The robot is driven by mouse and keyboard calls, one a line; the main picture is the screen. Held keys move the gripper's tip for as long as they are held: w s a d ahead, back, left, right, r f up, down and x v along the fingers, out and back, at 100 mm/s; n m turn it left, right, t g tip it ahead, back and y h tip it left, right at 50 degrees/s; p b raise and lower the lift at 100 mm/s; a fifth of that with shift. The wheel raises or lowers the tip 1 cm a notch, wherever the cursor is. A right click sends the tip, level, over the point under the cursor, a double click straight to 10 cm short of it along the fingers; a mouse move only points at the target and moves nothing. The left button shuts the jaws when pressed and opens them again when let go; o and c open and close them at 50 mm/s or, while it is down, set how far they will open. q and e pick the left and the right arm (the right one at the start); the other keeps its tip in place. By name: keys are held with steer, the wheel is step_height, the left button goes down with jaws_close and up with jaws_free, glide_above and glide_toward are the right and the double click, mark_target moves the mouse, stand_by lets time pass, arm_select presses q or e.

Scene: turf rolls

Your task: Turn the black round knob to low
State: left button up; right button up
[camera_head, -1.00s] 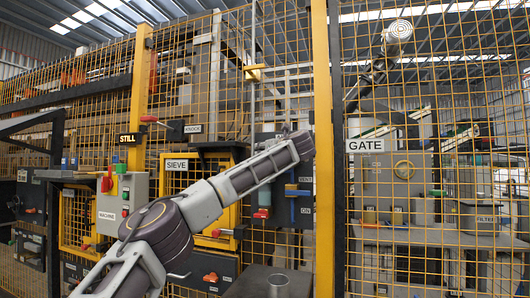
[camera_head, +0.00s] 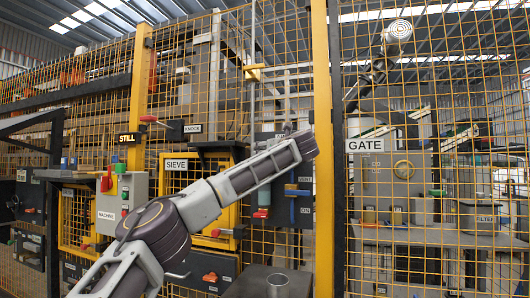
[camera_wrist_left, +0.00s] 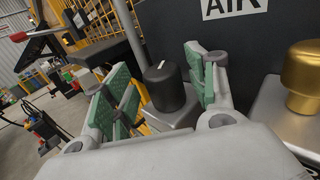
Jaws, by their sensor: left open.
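The black round knob (camera_wrist_left: 168,94) shows in the left wrist view, standing up on a grey box. A white mark lies on its top. My left gripper (camera_wrist_left: 160,72) is open, with a green-padded finger on either side of the knob. I cannot tell whether either pad touches it. In the head view my left arm reaches up from the lower left to the middle, and I cannot make out its fingers or the knob there. I see no low label beside the knob. My right gripper is not in view.
A dark panel with an AIR sign (camera_wrist_left: 234,6) stands behind the knob. A brass-coloured knob (camera_wrist_left: 302,76) is to the right on another grey box. Yellow mesh fencing with a GATE sign (camera_head: 365,145) and a SIEVE sign (camera_head: 177,165) fills the head view.

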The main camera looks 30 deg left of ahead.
arm_select(q)
steer(key=v, duration=0.6)
steer(key=shift+d, duration=0.45)
steer(key=shift+a+r, duration=0.15)
steer(key=shift+a, duration=0.05)
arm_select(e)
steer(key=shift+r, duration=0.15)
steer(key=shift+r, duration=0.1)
arm_select(q)
steer(key=shift+r+p, duration=0.4)
steer(key=shift+p, duration=0.2)
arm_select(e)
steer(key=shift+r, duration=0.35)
arm_select(q)
steer(key=shift+r+p, duration=0.45)
steer(key=shift+r, duration=0.05)
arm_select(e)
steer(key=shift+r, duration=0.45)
arm_select(q)
steer(key=shift+f, duration=0.1)
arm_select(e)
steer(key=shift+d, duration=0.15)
arm_select(q)
steer(key=shift+s+d, duration=0.3)
steer(key=shift+d, duration=0.15)
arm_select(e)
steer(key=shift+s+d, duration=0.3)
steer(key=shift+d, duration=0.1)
